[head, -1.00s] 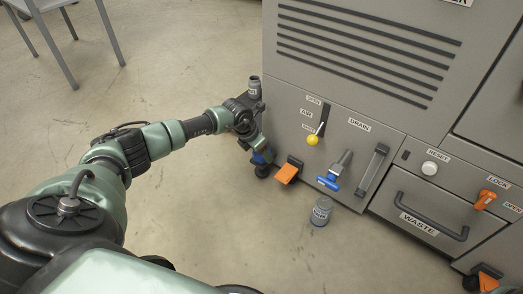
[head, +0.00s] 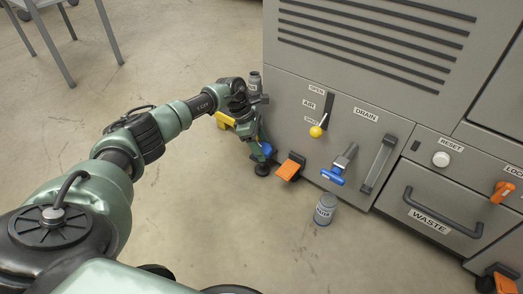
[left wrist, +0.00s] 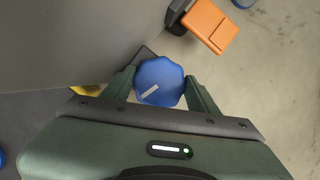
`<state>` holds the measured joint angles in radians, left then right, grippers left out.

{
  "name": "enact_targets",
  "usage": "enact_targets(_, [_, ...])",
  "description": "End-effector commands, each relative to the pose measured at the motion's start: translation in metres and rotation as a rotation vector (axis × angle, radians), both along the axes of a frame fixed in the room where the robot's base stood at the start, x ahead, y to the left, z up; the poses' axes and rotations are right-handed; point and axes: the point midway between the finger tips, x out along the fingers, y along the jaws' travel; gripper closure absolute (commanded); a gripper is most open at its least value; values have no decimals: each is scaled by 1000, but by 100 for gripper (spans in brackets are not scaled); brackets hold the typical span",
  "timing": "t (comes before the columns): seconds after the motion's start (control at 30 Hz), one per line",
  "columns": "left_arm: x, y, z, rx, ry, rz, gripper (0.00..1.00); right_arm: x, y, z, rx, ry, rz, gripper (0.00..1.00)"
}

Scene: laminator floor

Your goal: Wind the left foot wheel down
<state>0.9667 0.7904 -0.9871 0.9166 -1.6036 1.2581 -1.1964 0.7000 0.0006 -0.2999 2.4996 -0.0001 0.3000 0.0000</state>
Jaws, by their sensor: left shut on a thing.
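The left foot wheel is a blue lobed knob with a pale mark (left wrist: 160,82), low at the machine's near left corner. In the left wrist view it sits between the two green fingers of my left gripper (left wrist: 161,92), which are shut on it from both sides. In the head view my left gripper (head: 262,150) reaches down at that corner, and a bit of the blue wheel (head: 266,149) shows beside it. A dark round foot (head: 262,170) stands on the floor just below. My right gripper is not in view.
An orange pedal (head: 289,168) is right of the wheel; it also shows in the left wrist view (left wrist: 210,24). A blue drain handle (head: 333,177), a yellow-knobbed air lever (head: 316,131) and a grey canister (head: 324,209) are further right. The floor at left is clear up to a chair (head: 70,40).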

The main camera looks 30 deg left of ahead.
Motion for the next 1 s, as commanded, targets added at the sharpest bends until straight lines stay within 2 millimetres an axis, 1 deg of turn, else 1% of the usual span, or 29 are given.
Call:
enact_targets(0.03, [0, 1, -3, 4, 2, -21, 81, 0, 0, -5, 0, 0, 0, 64])
enact_targets(0.2, [0, 1, -2, 3, 2, -72, 81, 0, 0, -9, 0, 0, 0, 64])
enact_targets(0.73, [-1, 1, -1, 4, 3, -97, 81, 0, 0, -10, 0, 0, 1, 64])
enact_targets(0.77, [-1, 1, -1, 4, 3, -96, 38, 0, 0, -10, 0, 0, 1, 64])
enact_targets(0.8, [-1, 1, -1, 4, 2, -95, 27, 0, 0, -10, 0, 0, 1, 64])
enact_targets(0.83, [-1, 1, -1, 4, 2, -95, 19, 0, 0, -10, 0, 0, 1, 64])
enact_targets(1.0, [0, 1, -1, 5, -1, -93, 19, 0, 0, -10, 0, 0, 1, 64])
